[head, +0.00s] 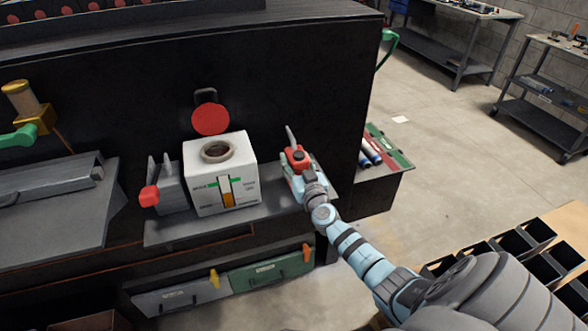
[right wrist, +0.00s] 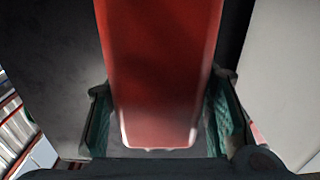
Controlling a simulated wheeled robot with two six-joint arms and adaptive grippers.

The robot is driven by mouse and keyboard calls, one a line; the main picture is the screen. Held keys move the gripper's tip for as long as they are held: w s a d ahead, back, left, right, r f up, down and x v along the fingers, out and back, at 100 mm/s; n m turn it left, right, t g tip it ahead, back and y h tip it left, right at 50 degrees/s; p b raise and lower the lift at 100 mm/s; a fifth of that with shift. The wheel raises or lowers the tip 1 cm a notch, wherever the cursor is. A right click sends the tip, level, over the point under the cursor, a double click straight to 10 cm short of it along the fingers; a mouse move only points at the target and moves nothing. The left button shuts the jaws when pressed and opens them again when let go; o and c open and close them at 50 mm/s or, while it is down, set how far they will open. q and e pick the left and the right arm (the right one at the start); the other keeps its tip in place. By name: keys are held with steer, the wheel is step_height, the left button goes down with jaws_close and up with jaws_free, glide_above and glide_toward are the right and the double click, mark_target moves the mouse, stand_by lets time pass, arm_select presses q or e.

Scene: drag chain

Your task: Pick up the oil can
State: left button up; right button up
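The oil can (head: 297,158) is red with a grey spout that points up. In the head view it is at the right end of the grey shelf, just right of the white box. My right gripper (head: 306,180) is at the can, and the wrist hides its lower part. In the right wrist view the can's red body (right wrist: 160,75) stands between the two green-padded fingers (right wrist: 162,122). The pads lie close along both sides of the can. I cannot tell whether they press on it. My left gripper is not in view.
The white box (head: 220,175) with a round top opening and a level gauge stands left of the can on the grey shelf (head: 180,232). A red-handled grey piece (head: 150,196) is left of it. The dark machine wall (head: 290,90) rises behind.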

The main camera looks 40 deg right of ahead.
jaws_close()
steer(key=shift+r, duration=0.1)
